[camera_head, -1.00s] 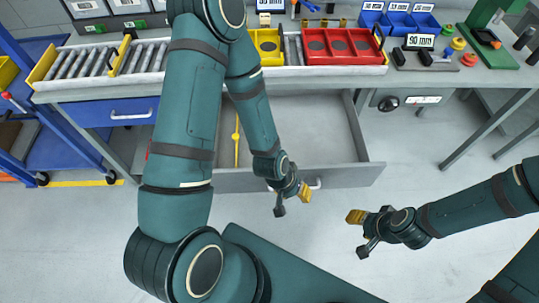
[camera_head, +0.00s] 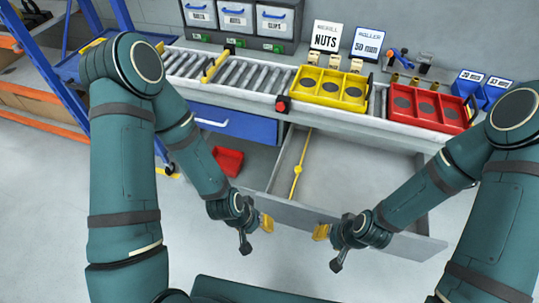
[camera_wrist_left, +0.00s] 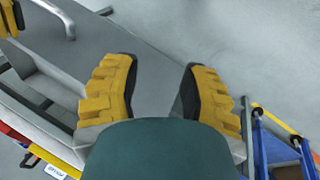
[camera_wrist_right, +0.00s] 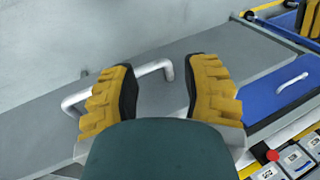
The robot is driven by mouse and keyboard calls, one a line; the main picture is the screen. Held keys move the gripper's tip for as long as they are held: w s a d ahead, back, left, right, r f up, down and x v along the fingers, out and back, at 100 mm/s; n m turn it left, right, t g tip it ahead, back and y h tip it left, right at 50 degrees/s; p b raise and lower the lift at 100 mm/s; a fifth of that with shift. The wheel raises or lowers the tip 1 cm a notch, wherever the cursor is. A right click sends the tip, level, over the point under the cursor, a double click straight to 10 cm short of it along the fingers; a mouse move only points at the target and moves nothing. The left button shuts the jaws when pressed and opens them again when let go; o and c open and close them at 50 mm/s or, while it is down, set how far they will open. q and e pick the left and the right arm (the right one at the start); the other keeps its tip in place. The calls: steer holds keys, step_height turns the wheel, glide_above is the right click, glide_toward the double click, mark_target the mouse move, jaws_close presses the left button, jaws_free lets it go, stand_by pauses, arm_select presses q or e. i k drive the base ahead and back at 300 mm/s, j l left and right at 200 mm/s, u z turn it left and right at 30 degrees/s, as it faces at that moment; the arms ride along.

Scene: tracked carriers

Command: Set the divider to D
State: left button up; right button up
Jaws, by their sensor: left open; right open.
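The divider (camera_head: 298,168) is a thin yellow bar with a round knob, lying front to back in the left part of an open grey drawer (camera_head: 360,185). No letter D mark can be read in the drawer. My left gripper (camera_head: 256,233) is open and empty, in front of the drawer's left end. My right gripper (camera_head: 328,247) is open and empty, in front of the drawer front. Both wrist views show spread yellow-padded fingers, left (camera_wrist_left: 160,90) and right (camera_wrist_right: 162,88), with nothing between them. Neither gripper touches the divider.
Above the drawer, a bench carries a roller conveyor (camera_head: 240,75), a yellow tray (camera_head: 330,88) and a red tray (camera_head: 425,107). A closed blue drawer (camera_head: 235,122) is to the left, with a red bin (camera_head: 228,160) below it. The floor in front is clear.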

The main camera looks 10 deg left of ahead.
mark_target(298, 170)
steer(key=k+l+z, duration=0.15)
steer(key=z, duration=0.2)
steer(key=k+l+z, duration=0.3)
steer(key=i+j, duration=0.1)
steer(key=i, duration=0.5)
